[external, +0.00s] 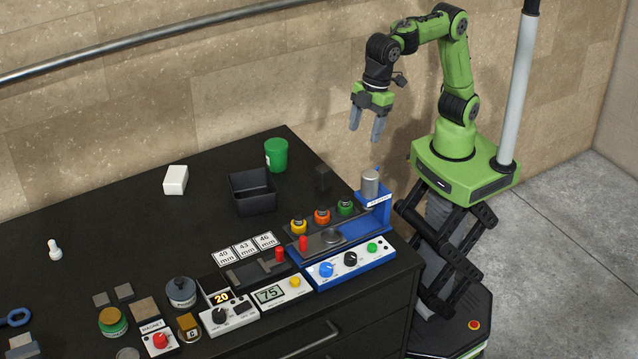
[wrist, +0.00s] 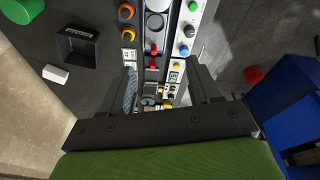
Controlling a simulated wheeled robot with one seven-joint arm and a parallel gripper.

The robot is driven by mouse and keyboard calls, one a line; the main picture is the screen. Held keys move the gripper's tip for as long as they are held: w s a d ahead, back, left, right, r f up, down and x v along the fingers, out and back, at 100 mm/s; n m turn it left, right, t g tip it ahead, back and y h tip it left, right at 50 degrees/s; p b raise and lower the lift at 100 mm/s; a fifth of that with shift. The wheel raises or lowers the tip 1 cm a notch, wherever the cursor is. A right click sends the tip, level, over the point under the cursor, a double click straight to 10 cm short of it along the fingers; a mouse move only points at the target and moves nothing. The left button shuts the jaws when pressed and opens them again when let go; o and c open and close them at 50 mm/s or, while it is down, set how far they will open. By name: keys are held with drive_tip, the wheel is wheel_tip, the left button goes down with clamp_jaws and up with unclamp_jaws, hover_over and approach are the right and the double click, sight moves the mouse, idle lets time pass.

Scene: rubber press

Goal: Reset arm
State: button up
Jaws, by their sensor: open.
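My gripper (external: 367,124) hangs from the green and black arm, above the back right end of the black table and in front of the wall. Its two grey fingers point down and are apart, with nothing between them. In the wrist view the fingers of my gripper (wrist: 168,95) frame part of the table's equipment far below. The arm is raised and folded, clear of everything on the table.
The black table (external: 110,215) carries a blue press (external: 376,218), a control panel (external: 350,262), a black bin (external: 252,192), a green cup (external: 276,155) and a white block (external: 175,180). Several small parts crowd its front. A rail (external: 150,45) runs along the wall.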

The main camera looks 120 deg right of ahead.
drive_tip(key=s+d+f+m+t, duration=0.1)
drive_tip(key=s+d, duration=0.2)
drive_tip(key=s, duration=0.9)
drive_tip(key=s+d+f+m+t, duration=0.2)
drive_tip(key=s+d, duration=0.2)
drive_tip(key=s, duration=0.8)
drive_tip(key=shift+d+f, duration=0.2)
drive_tip(key=shift+d, duration=0.1)
drive_tip(key=shift+c, duration=0.3)
